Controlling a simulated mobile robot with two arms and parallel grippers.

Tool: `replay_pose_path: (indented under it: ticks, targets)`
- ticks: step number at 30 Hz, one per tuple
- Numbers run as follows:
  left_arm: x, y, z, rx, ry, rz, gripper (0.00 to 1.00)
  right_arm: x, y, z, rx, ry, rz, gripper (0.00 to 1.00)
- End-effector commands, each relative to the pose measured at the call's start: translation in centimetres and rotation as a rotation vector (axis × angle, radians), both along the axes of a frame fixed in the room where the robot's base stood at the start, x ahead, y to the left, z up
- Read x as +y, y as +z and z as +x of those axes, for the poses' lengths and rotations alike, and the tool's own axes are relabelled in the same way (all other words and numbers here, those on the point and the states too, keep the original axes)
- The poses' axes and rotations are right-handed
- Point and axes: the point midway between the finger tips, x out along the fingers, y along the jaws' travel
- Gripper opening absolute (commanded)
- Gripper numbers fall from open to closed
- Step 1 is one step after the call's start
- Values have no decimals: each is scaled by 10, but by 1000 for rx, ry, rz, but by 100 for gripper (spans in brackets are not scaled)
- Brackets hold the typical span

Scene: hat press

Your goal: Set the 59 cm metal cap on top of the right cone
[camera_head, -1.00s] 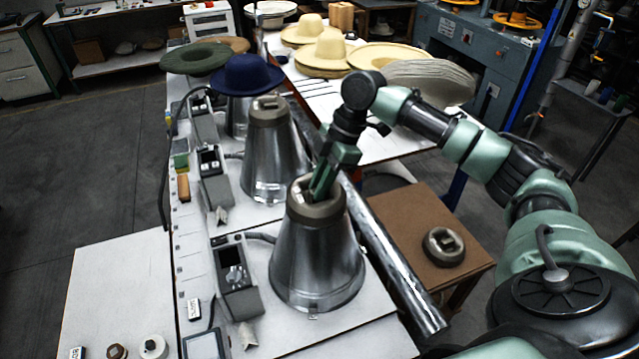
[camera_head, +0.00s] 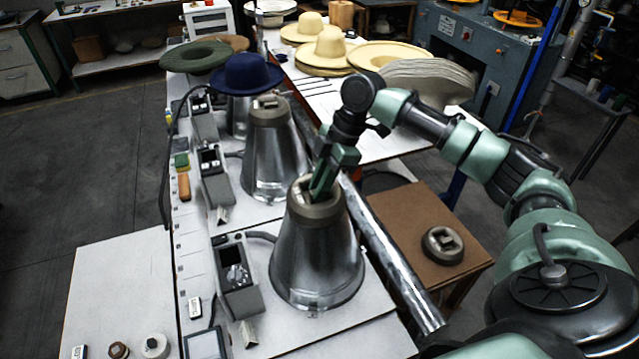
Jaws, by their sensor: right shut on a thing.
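The nearest metal cone (camera_head: 315,260) stands upright at the front of the white table. A grey-brown metal cap (camera_head: 308,204) sits on its top, level as far as I can see. My right gripper (camera_head: 318,194) reaches down into the cap's middle and is shut on its inner grip. The fingertips are partly hidden inside the cap. A second cone (camera_head: 273,165) behind it carries a similar cap (camera_head: 268,111). Another cap (camera_head: 443,245) lies on the brown stool to the right. No size mark is readable on the caps. My left gripper is not in view.
Control boxes (camera_head: 236,276) stand left of the cones. A long metal tube (camera_head: 390,255) runs along the right side of the near cone. A blue hat (camera_head: 247,74) covers the far cone. Straw hats (camera_head: 325,52) lie on the back table.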

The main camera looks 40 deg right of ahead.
Motion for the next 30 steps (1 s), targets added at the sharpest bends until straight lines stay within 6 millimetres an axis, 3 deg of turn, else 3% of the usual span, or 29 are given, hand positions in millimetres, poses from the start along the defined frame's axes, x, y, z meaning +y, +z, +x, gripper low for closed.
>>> replay_pose_path:
  ticks: [9, 10, 12, 22, 30]
  targets:
    - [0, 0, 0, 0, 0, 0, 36, 0, 3, 1, -6, 0, 3, 0]
    - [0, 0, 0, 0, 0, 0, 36, 0, 3, 1, -6, 0, 3, 24]
    - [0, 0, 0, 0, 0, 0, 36, 0, 3, 1, -6, 0, 2, 42]
    - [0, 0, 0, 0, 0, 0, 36, 0, -1, -1, 4, 0, -2, 42]
    - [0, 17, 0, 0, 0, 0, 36, -3, 16, -1, 3, 0, -1, 42]
